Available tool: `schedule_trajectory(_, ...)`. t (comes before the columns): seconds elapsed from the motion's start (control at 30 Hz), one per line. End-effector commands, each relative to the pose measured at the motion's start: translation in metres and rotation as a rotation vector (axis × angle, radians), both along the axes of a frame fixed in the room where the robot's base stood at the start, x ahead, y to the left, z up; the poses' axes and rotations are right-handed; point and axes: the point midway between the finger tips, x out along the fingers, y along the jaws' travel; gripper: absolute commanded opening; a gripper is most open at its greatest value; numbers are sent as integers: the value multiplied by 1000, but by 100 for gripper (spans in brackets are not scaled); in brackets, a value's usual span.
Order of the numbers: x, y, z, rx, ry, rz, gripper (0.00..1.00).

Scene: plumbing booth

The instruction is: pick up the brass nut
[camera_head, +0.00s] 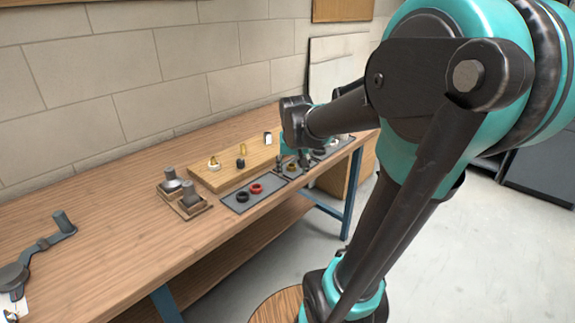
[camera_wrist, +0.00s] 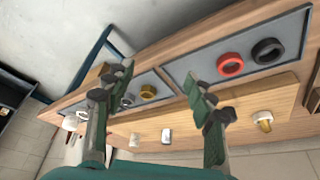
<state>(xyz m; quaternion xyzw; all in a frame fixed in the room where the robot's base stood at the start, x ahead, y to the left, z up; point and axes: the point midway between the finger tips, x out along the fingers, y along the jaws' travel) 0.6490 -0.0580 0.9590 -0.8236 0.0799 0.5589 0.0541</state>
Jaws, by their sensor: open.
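The brass nut, a small gold ring (camera_wrist: 148,91), lies in a grey tray (camera_wrist: 165,92) in the wrist view. It shows in the gap between the two fingers of my gripper (camera_wrist: 158,76), nearer the left finger. The fingers are wide apart and hold nothing. In the head view my gripper (camera_head: 302,157) is over the trays at the far part of the bench, and the arm partly hides that area.
A silver ring (camera_wrist: 127,99) lies beside the brass nut. The neighbouring tray holds a red ring (camera_wrist: 230,64) and a black ring (camera_wrist: 268,51). A wooden board (camera_head: 235,163) with small upright fittings runs behind the trays by the wall. Metal parts stand at the bench's left (camera_head: 185,196).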

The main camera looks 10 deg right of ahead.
Motion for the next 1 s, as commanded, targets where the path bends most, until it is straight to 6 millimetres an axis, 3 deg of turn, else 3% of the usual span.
schedule_trajectory(0.03, 23, -2, 22, -1, -2, -26, 55)
schedule_trajectory(0.1, 48, -6, 47, -2, -6, -62, 55)
schedule_trajectory(0.2, 72, -9, 73, -3, -10, -100, 55)
schedule_trajectory(0.37, 89, -12, 89, -3, -14, -128, 55)
schedule_trajectory(0.47, 94, -14, 79, -3, -14, -131, 55)
schedule_trajectory(1.0, 128, -25, -12, -3, -14, -130, 55)
